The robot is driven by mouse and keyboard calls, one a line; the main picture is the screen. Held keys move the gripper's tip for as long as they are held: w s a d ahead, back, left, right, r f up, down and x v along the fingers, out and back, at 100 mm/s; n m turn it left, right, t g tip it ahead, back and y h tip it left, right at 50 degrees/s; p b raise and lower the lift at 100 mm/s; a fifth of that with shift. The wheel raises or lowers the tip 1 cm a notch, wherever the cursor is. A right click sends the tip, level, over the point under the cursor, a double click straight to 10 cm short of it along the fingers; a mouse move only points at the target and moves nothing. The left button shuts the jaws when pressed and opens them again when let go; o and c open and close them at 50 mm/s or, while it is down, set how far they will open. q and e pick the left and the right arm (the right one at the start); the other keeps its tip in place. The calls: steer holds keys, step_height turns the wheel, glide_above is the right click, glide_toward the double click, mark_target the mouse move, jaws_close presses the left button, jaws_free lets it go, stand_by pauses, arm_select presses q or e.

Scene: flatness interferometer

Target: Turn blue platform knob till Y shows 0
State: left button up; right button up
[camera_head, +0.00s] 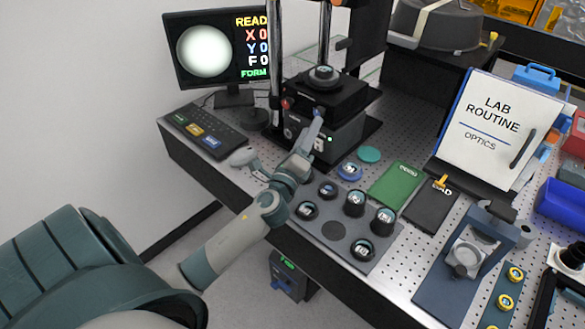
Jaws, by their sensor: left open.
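The interferometer (328,88) stands on the bench with a black platform and a round part on top. The blue platform knob (319,111) is a small spot on its front, mostly covered by my gripper. A red knob (286,103) sits to its left. My left gripper (315,125) reaches up to the blue knob and is open, its fingertips at or just before it; I cannot tell whether they touch it. The monitor (218,50) shows a plain bright disc and the readings X 0, Y 0, F 0 and FORM. My right gripper is out of view.
A keyboard (203,131) lies left of the instrument. A grey tray (334,231) with several round optics stands right of my forearm. Green (395,184) and black (431,205) pads and a LAB ROUTINE board (500,128) are farther right.

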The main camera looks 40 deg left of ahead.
arm_select(q)
steer(key=b+v, duration=0.3)
steer(key=v, duration=0.8)
steer(key=shift+s+b, duration=0.3)
steer(key=shift+s, duration=0.1)
steer(key=shift+d+f, duration=0.1)
stand_by(1.0)
